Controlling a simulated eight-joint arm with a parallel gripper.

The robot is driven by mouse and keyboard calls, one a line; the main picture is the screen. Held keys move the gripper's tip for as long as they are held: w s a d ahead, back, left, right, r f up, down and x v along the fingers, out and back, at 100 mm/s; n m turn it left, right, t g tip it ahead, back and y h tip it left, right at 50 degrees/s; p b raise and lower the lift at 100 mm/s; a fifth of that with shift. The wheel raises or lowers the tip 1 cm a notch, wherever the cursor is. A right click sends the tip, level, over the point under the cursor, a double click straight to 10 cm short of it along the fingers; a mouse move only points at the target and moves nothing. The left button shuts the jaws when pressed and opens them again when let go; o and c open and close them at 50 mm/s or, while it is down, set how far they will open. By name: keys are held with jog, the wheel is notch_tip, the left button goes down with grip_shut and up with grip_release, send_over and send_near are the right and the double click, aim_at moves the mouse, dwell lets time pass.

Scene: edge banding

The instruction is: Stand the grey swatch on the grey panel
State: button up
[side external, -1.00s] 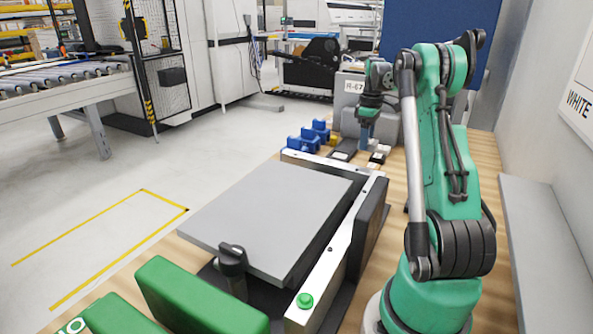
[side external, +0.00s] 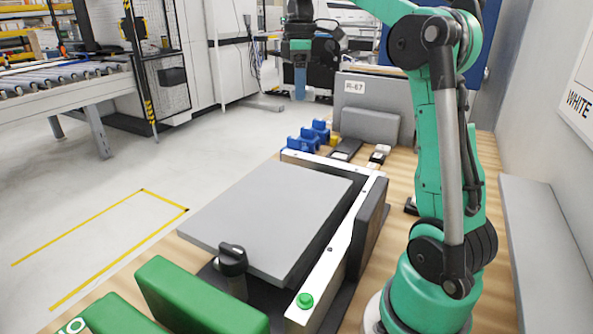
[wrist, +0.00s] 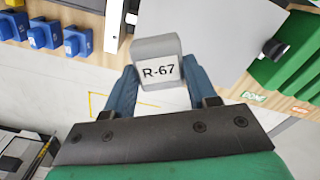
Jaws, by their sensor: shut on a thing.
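My gripper (side external: 300,80) is high in the side view, above the back end of the work table and clear of everything below. In the wrist view my gripper (wrist: 160,88) has its blue fingers shut on the grey swatch (wrist: 156,47), a small block with a white "R-67" label facing the camera.
A metal rail (side external: 335,260) with a green button runs along the panel's right side. Green blocks (side external: 195,300) lie in front. Blue holders (side external: 310,137) and a grey board (side external: 362,105) labelled R-67 stand behind.

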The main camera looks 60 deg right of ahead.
aim_at(272, 202)
jog(key=a+r+n, duration=0.2)
jog(key=a+n, duration=0.1)
jog(key=a, duration=0.8)
jog(key=f, duration=1.9)
jog(key=shift+w+d+f, duration=0.15)
jog(key=shift+w+f, duration=0.1)
jog(key=o, duration=1.2)
jog(key=shift+f, duration=0.1)
jog(key=shift+o, duration=0.2)
